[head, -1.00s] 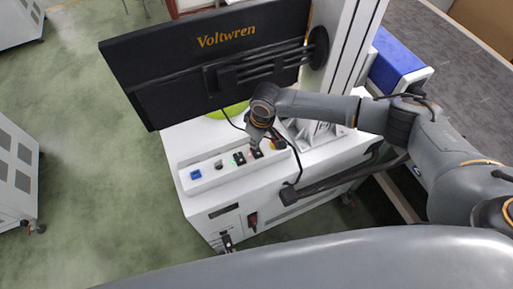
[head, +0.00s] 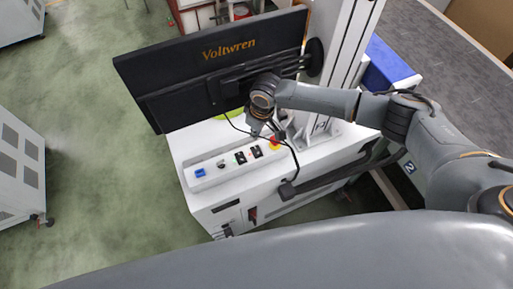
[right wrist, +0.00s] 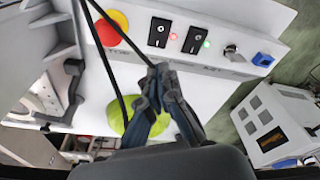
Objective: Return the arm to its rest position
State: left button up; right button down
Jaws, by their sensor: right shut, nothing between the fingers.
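My right arm reaches in from the right in the head view. Its right gripper (head: 275,134) is above the far end of the white control panel (head: 213,178), near the red emergency button (head: 274,142). In the right wrist view the right gripper (right wrist: 161,72) has its dark fingers together with nothing between them. Its tips appear just below the black rocker switches (right wrist: 159,32), beside the red button on its yellow base (right wrist: 112,20), apparently clear of both. My left gripper does not show.
A black "Voltwren" monitor (head: 215,68) stands close behind the gripper, beside a white upright post (head: 340,50). The panel sits on a white cabinet (head: 205,215). A black cable hangs by the wrist. Green floor (head: 95,150) is open to the left.

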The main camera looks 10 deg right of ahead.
dwell(0.3)
jog(key=s+a+r+y, duration=0.35)
jog(key=s+a, duration=0.75)
jog(key=s, duration=0.4)
jog(key=s+d+r+m+t+h, duration=0.1)
jog(key=s+d+m+h, duration=0.1)
jog(key=s+d, duration=0.35)
jog(key=s+d+m+h, duration=0.1)
jog(key=s+d+m, duration=0.1)
jog(key=d, duration=0.6)
jog(key=s+d+r+m+t+h, duration=0.1)
jog(key=s+d+m+h, duration=0.1)
jog(key=s+d, duration=0.35)
notch_tip(320, 180, down, 32)
jog(key=d+g+b, duration=0.1)
jog(key=d+b, duration=0.1)
jog(key=b, duration=0.4)
jog(key=s+d+f+b, duration=0.1)
jog(key=s+f+b, duration=0.2)
jog(key=s+f, duration=0.5)
jog(key=s+d+f+g+b, duration=0.1)
jog(key=s+f+b, duration=0.2)
jog(key=s+f, duration=0.5)
notch_tip(320, 180, down, 6)
jog(key=shift+d+r, duration=0.15)
jog(key=shift+d, duration=0.15)
